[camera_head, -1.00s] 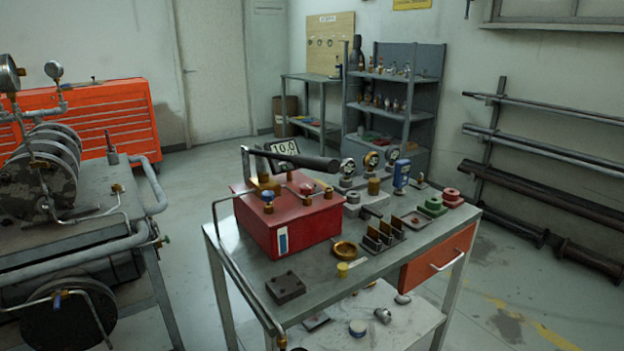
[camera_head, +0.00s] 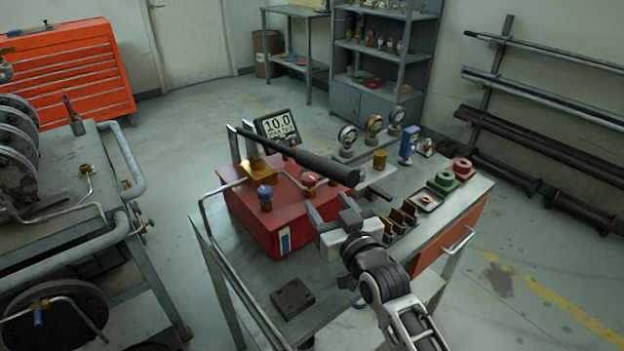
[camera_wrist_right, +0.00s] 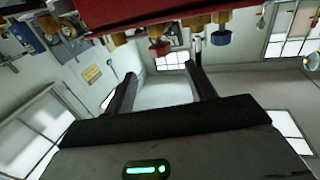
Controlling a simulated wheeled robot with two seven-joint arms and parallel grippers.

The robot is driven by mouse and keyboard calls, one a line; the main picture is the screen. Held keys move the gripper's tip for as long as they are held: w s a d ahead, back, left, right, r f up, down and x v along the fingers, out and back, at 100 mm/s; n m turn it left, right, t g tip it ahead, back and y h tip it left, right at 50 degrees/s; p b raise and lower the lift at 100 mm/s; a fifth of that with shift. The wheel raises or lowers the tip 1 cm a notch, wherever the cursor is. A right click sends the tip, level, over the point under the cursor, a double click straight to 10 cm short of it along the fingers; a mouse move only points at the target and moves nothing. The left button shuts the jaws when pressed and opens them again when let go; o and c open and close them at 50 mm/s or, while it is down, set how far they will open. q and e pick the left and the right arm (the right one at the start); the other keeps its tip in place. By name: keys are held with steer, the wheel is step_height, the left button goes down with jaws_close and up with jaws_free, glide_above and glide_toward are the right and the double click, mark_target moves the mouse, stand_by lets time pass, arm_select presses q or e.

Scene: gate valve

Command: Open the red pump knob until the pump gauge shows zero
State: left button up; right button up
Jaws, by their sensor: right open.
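The red pump knob (camera_head: 312,180) sits on top of the red pump box (camera_head: 262,226), beside a blue knob (camera_head: 264,193). The pump gauge (camera_head: 278,125) behind the box reads 10.0. My right gripper (camera_head: 331,208) is open and empty, just right of and in front of the red knob. In the right wrist view, the red knob (camera_wrist_right: 160,49) shows between and beyond the fingertips (camera_wrist_right: 160,70), apart from them. The blue knob (camera_wrist_right: 221,38) is to its right there. My left gripper is not in view.
A long black pump handle (camera_head: 300,155) slants above the box near the red knob. Dial gauges (camera_head: 348,138) and green and red fittings (camera_head: 445,180) stand on the cart's right side. A dark block (camera_head: 292,297) lies near the front.

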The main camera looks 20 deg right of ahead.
mark_target(313, 183)
steer(key=w, duration=0.8)
steer(key=shift+w+a, duration=0.25)
steer(key=shift+a, duration=0.15)
steer(key=c, duration=1)
